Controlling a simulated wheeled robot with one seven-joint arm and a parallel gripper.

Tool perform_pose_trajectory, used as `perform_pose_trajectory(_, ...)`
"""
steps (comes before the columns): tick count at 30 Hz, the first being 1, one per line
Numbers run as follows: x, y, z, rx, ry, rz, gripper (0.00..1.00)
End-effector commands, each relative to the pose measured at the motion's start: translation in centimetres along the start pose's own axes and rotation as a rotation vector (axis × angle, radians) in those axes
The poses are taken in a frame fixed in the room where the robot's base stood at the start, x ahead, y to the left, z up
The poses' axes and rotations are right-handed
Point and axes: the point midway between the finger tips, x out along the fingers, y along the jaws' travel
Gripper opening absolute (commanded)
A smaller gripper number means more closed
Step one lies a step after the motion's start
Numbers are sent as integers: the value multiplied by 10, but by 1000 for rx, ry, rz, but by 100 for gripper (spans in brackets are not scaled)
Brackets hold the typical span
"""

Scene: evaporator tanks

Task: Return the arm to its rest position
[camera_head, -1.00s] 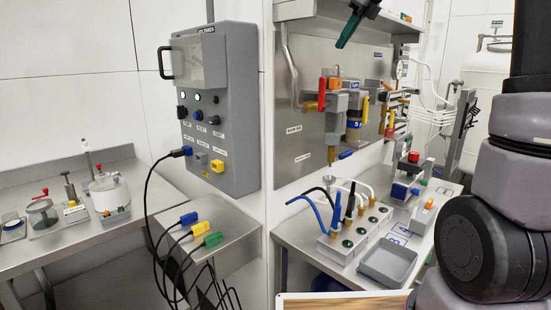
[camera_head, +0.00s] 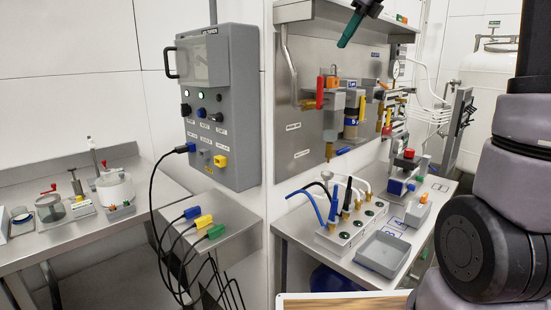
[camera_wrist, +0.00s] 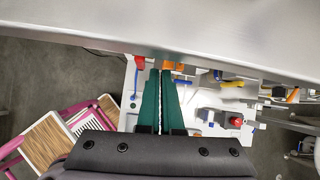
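My gripper (camera_wrist: 160,72) shows in the wrist view as two green fingers side by side with only a thin gap between them. They look shut, and nothing shows held in them. In the head view its green fingers (camera_head: 347,31) hang at the top, in front of the upper shelf. My arm's dark, rounded links (camera_head: 485,245) fill the right edge of the head view. The part of my arm between these links and the fingers is out of the head view.
A grey control box (camera_head: 218,105) hangs on the wall at left. Below it, a steel shelf (camera_head: 222,240) bears blue, yellow and green plugs. The right bench holds a valve block (camera_head: 350,232) and a grey tray (camera_head: 383,254). Pipes and valves (camera_head: 345,100) line the steel panel behind.

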Motion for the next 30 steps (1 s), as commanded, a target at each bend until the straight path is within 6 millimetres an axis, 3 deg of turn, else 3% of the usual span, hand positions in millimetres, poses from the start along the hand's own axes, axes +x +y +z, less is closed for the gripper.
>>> perform_pose_trajectory(7,-12,19,-19,-183,10,-29,2)
perform_pose_trajectory(14,-26,53,-58,-522,41,-73,2)
perform_pose_trajectory(17,-33,74,-85,-738,67,-97,2)
perform_pose_trajectory(22,-38,122,-153,-1240,146,-137,2)
perform_pose_trajectory(27,-30,160,-214,-1680,234,-145,2)
perform_pose_trajectory(30,-24,173,-237,-1849,271,-141,2)
